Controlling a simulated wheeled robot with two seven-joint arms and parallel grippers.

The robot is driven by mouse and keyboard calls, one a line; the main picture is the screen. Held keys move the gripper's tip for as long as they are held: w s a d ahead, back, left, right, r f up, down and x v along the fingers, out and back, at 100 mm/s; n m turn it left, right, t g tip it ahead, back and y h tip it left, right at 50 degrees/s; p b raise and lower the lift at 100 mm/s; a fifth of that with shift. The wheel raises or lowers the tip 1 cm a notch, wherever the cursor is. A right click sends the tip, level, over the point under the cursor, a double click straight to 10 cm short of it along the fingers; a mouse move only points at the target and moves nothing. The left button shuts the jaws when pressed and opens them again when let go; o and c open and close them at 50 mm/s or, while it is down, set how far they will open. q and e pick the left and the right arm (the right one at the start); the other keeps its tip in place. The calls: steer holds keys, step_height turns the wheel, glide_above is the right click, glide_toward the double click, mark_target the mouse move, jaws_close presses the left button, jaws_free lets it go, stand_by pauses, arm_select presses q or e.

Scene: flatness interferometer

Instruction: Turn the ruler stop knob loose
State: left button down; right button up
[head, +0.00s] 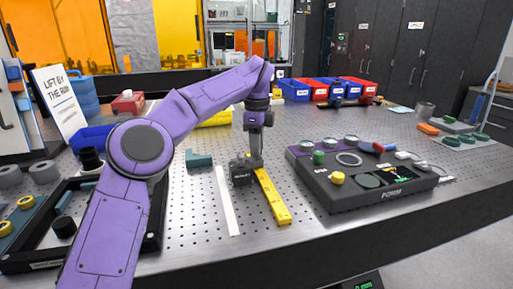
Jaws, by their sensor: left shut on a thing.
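My left gripper (256,163) points down from the purple arm onto a small dark block (241,173), which appears to be the ruler stop. A yellow ruler (272,199) runs from beside this block toward the near edge of the table. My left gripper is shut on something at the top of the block. It is small and mostly hidden by the fingers, and I take it to be the stop knob. I cannot tell how far the knob is turned. My right gripper is not in view.
A grey instrument box (345,195) with dials and coloured knobs stands right of the ruler. A white strip (227,203) and a teal block (198,160) lie to its left. A black tray (152,238) is at the left. Red and blue bins (320,92) stand behind.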

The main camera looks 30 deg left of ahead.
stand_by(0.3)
arm_select(q)
steer(key=c, duration=0.8)
jaws_free()
steer(key=shift+c, duration=0.2)
step_height(320, 180, up, 10)
steer(key=p, duration=0.5)
steer(key=shift+r+p, duration=0.25)
steer(key=shift+p, duration=0.15)
